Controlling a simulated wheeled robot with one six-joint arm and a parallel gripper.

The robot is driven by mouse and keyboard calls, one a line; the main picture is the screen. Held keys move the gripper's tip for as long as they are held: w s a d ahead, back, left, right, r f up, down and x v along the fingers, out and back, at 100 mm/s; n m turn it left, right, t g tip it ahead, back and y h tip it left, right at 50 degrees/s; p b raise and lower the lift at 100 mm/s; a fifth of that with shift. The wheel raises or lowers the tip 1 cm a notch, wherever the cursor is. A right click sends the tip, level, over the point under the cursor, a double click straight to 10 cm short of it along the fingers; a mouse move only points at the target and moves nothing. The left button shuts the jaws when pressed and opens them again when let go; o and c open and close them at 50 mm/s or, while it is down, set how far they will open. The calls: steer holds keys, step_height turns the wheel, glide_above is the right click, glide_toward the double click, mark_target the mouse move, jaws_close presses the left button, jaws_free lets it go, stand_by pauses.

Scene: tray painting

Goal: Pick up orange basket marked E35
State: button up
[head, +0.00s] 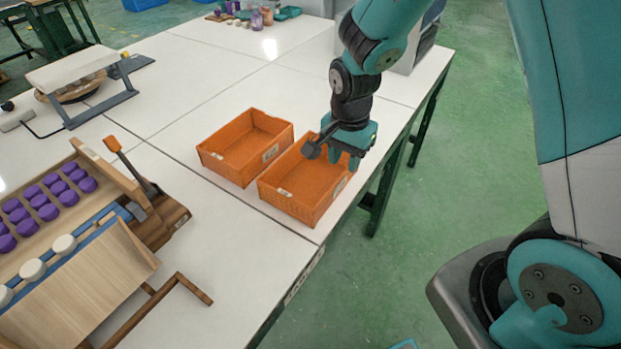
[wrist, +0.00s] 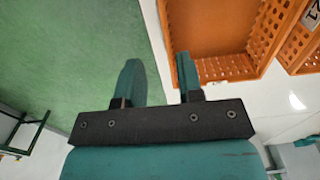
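Two orange baskets stand side by side on the white table: a right basket (head: 290,207) near the table's edge and a left basket (head: 215,164) beside it. Their labels are too small to read in the head view, so I cannot tell which is E35. My gripper (head: 344,161) is at the right basket's far right side, hiding part of its rim. In the wrist view my gripper (wrist: 158,60) is open with nothing between its fingers. One finger overlaps the right basket's wall (wrist: 174,20); the other is over the floor. The left basket (wrist: 295,35) shows a partly cut-off label.
The white table (head: 225,215) ends just right of the baskets, with green floor beyond. A wooden rack (head: 95,270) with purple and white pieces stands at the left. A white stand (head: 75,70) is farther back. Small bottles (head: 262,18) and a grey box (head: 410,55) are at the back.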

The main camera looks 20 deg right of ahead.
glide_above(337, 197)
steer(key=f, duration=0.4)
steer(key=shift+d+f, duration=0.35)
steer(key=shift+d, duration=0.05)
steer(key=shift+w+a+f+p, duration=0.1)
steer(key=shift+a+f+p, duration=0.05)
steer(key=shift+f, duration=1.15)
steer(key=shift+w+a+f+p, duration=0.1)
steer(key=shift+a+f+p, duration=0.05)
steer(key=shift+f, duration=1.15)
jaws_close()
